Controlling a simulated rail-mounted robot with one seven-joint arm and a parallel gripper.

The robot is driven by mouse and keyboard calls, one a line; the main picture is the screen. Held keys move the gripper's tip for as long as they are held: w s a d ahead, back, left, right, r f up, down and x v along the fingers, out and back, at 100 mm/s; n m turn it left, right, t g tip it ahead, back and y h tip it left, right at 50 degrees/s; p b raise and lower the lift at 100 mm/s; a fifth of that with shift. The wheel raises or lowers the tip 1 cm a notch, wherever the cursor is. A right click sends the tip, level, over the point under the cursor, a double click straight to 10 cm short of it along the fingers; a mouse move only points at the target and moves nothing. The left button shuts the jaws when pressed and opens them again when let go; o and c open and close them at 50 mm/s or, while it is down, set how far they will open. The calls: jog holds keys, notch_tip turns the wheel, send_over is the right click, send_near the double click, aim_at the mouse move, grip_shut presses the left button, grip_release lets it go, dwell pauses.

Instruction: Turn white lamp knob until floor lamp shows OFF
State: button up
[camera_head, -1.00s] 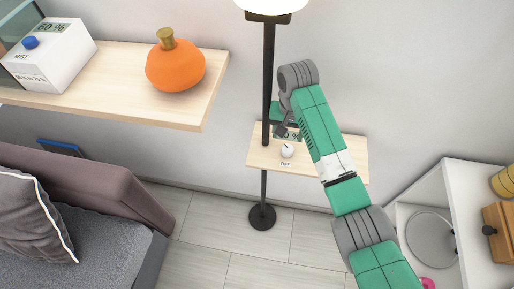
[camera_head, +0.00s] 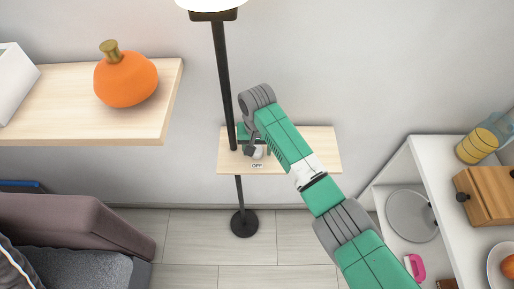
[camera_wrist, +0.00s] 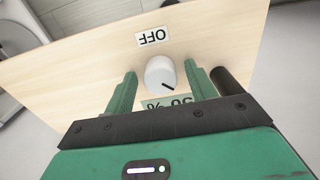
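The white lamp knob (camera_wrist: 160,72) stands on a small wooden shelf (camera_head: 310,150) and has a black pointer line, which points to the lower right in the wrist view. An OFF label (camera_wrist: 153,36) lies on the board beside it. A green display showing a percent value (camera_wrist: 168,103) is partly hidden by my gripper, so its number is unclear. The floor lamp has a black pole (camera_head: 223,85) and a bright shade (camera_head: 210,4) at the top edge. My gripper (camera_wrist: 162,80) is open, with one finger on each side of the knob and visible gaps.
A wooden shelf (camera_head: 170,100) at left carries an orange vase (camera_head: 126,80) and a white box (camera_head: 14,80). A sofa (camera_head: 75,225) stands below it. A white cabinet (camera_head: 440,190) with several objects is at right. The lamp pole stands close to my gripper.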

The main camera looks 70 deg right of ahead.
jog(key=c, duration=0.9)
jog(key=shift+c, duration=0.2)
jog(key=shift+r+p, duration=0.1)
jog(key=shift+p, duration=0.25)
